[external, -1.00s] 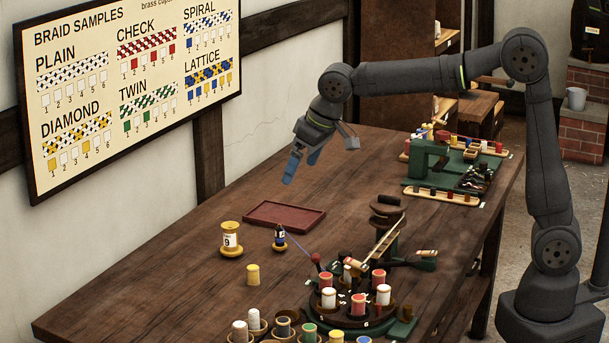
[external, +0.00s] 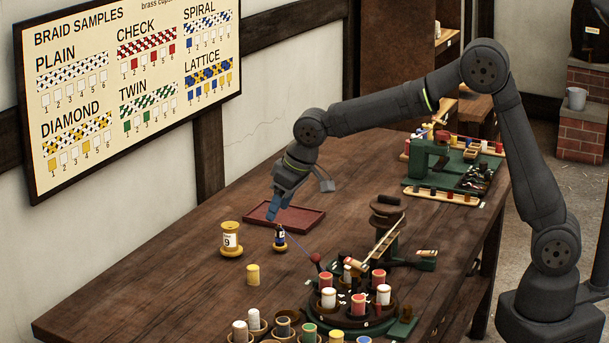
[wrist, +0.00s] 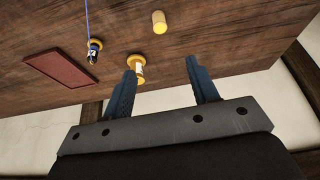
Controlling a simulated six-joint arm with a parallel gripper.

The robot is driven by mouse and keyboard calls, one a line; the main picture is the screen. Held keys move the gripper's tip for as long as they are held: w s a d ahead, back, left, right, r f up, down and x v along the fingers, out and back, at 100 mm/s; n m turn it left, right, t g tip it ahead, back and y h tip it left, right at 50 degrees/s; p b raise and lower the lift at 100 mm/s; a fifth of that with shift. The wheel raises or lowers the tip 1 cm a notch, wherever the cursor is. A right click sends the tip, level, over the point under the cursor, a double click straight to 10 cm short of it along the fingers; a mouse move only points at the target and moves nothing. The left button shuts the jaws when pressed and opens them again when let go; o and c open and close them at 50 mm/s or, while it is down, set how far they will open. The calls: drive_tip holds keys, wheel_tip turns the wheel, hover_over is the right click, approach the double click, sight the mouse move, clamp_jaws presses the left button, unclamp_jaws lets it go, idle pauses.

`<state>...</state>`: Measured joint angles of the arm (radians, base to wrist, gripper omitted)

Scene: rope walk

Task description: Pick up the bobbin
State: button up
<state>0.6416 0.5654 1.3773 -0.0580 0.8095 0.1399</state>
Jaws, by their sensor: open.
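A small dark blue bobbin (external: 280,238) with a pale label stands upright on the table on a yellow base. A blue thread runs from it toward the braiding stand; bobbin (wrist: 94,49) and thread also show in the wrist view. A larger yellow spool (external: 231,240) marked 9 stands to its left; in the wrist view it (wrist: 138,68) shows beside the left finger. A plain yellow cylinder (external: 253,275) stands nearer the camera. My gripper (external: 272,214) is open and empty, its blue fingers above and slightly left of the blue bobbin; in the wrist view the fingers (wrist: 162,74) are spread apart.
A shallow red tray (external: 300,222) lies just behind the bobbin. The round braiding stand (external: 350,318) with several red and white bobbins is at the right front. A green machine (external: 430,160) stands farther back. The table's left front is clear.

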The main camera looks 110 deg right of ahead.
approach(254, 267)
drive_tip(key=x, duration=0.5)
drive_tip(key=shift+d, duration=0.1)
drive_tip(key=shift+x, duration=2.85)
drive_tip(key=shift+f, duration=0.1)
drive_tip(key=shift+c, duration=0.2)
drive_tip(key=c, duration=1)
